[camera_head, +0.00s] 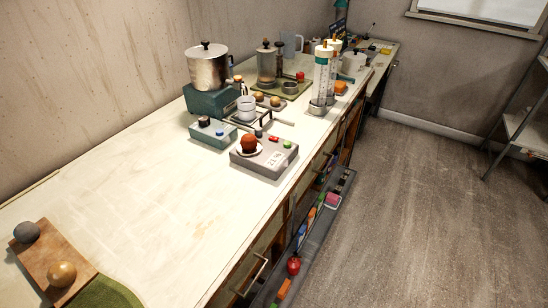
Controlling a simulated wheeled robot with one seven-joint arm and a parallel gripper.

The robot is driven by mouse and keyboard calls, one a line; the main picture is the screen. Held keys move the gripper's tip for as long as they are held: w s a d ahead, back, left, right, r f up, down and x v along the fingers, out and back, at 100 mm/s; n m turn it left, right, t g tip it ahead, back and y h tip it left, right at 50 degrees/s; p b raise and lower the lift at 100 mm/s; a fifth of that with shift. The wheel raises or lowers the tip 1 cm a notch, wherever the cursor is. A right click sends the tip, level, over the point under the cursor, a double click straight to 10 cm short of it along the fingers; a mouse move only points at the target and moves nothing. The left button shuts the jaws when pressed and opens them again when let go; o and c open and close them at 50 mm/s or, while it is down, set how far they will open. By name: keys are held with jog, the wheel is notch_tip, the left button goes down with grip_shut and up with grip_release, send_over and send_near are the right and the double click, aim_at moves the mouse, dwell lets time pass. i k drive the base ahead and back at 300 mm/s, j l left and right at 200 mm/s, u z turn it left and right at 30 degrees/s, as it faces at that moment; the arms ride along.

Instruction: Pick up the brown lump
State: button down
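A round, shiny brown lump (62,274) sits on a wooden board (48,251) at the near left of the long white counter. A dark grey lump (27,232) sits on the same board behind it. A reddish-brown ball (249,142) rests on a white dish on top of a grey scale (263,158) further along the counter. Two small tan-brown balls (275,101) sit on a small tray beyond the scale. Which of these is the named lump, the view alone does not settle. My gripper is not in view.
A green cloth (108,294) lies beside the board. A metal pot (208,66), a teal box (213,132) and tall cylinders (322,75) crowd the far counter. The middle counter and the floor at right are clear.

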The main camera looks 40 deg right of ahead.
aim_at(248, 142)
jog(key=i+j, duration=0.1)
jog(key=j, duration=0.3)
jog(key=i+j+z, duration=0.1)
jog(key=j, duration=0.3)
jog(key=i+j+z, duration=0.1)
jog(key=z, duration=1.4)
jog(key=i+j, duration=0.1)
jog(key=j, duration=0.2)
jog(key=i+j+z, duration=0.1)
jog(key=j, duration=0.2)
